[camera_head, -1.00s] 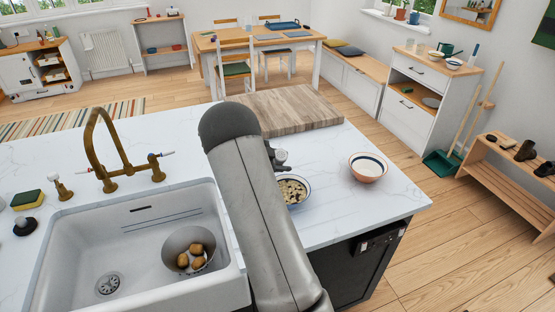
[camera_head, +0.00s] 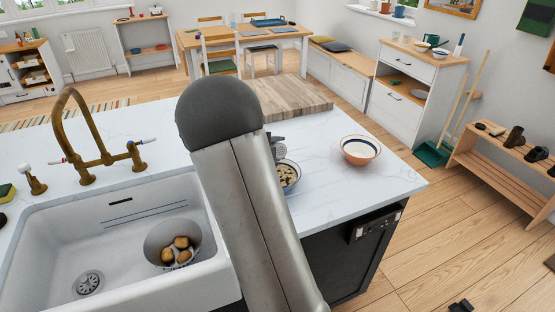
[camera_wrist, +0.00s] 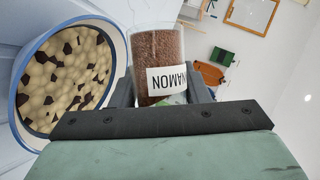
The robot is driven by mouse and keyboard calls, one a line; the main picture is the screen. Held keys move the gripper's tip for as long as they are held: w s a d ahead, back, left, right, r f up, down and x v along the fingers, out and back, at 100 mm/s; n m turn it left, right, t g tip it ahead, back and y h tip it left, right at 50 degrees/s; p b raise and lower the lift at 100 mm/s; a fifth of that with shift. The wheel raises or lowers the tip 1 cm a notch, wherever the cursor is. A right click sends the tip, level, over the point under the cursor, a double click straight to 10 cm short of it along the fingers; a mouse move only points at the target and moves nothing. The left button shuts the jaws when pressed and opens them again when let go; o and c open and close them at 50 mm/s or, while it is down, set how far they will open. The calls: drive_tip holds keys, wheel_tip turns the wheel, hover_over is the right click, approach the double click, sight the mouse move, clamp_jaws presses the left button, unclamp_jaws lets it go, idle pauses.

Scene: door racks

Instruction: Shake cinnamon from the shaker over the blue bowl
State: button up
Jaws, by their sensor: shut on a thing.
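The cinnamon shaker (camera_wrist: 158,48) is a clear container of brown powder with a white label whose visible letters read "NAMON". My gripper (camera_wrist: 163,88) is shut on it, with one finger on each side. In the wrist view, the blue bowl (camera_wrist: 20,101) is to the left of the shaker, with a blue rim and pale contents with dark chunks. In the head view, the bowl (camera_head: 290,176) stands on the white counter, partly hidden by my arm. I cannot tell the shaker's exact tilt or see powder falling.
A white and orange bowl (camera_head: 360,151) stands to the right on the counter (camera_head: 330,130). A wooden board (camera_head: 290,98) lies behind. The sink (camera_head: 60,225) at left holds a metal bowl (camera_head: 160,238) with potatoes and has a brass tap (camera_head: 88,165).

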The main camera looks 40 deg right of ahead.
drive_tip(key=f+b, duration=0.1)
drive_tip(key=b, duration=0.2)
drive_tip(key=shift+w+f+m, duration=0.1)
drive_tip(key=shift+f+m, duration=0.05)
drive_tip(key=shift+m, duration=0.25)
drive_tip(key=r+m+t+h+b, duration=0.1)
drive_tip(key=m+b, duration=0.1)
drive_tip(key=b, duration=0.5)
drive_tip(key=m+t+b, duration=0.1)
drive_tip(key=b, duration=0.6)
drive_tip(key=shift+w+r+m+t+h, duration=0.2)
drive_tip(key=shift+r+m+t+h, duration=0.2)
drive_tip(key=m+b, duration=0.1)
drive_tip(key=b, duration=0.4)
drive_tip(key=r+m+t+h+b, duration=0.1)
drive_tip(key=m+b, duration=0.1)
drive_tip(key=b, duration=0.4)
drive_tip(key=shift+s+h, duration=0.15)
drive_tip(key=shift+h, duration=0.15)
drive_tip(key=shift+r+m+b, duration=0.15)
drive_tip(key=shift+m+b, duration=0.15)
drive_tip(key=shift+b, duration=0.25)
drive_tip(key=shift+r+b, duration=0.2)
drive_tip(key=shift+b, duration=0.1)
wheel_tip(320, 180, up, 3)
drive_tip(key=shift+r+p, duration=0.2)
drive_tip(key=shift+p, duration=1.05)
drive_tip(key=shift+f, duration=0.15)
